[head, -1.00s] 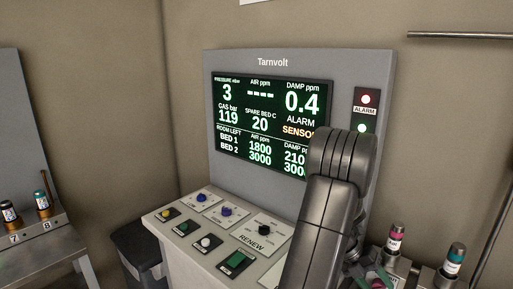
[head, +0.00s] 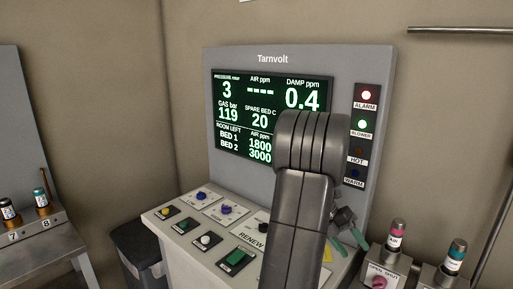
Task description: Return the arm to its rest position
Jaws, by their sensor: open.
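My arm rises in front of the Tarnvolt panel (head: 385,80) in the head view, its thick dark link covering the right part of the screen and desk. My gripper (head: 349,242) shows just right of that link, low in front of the panel. Its greenish fingertips stand apart, and I see nothing between them. Part of the gripper is hidden behind the arm.
The screen (head: 240,110) reads pressure 3, gas 119, damp 0.4. A sloped button desk (head: 195,225) is below. Capped valves (head: 396,235) stand right; a dark bin (head: 135,245) stands left.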

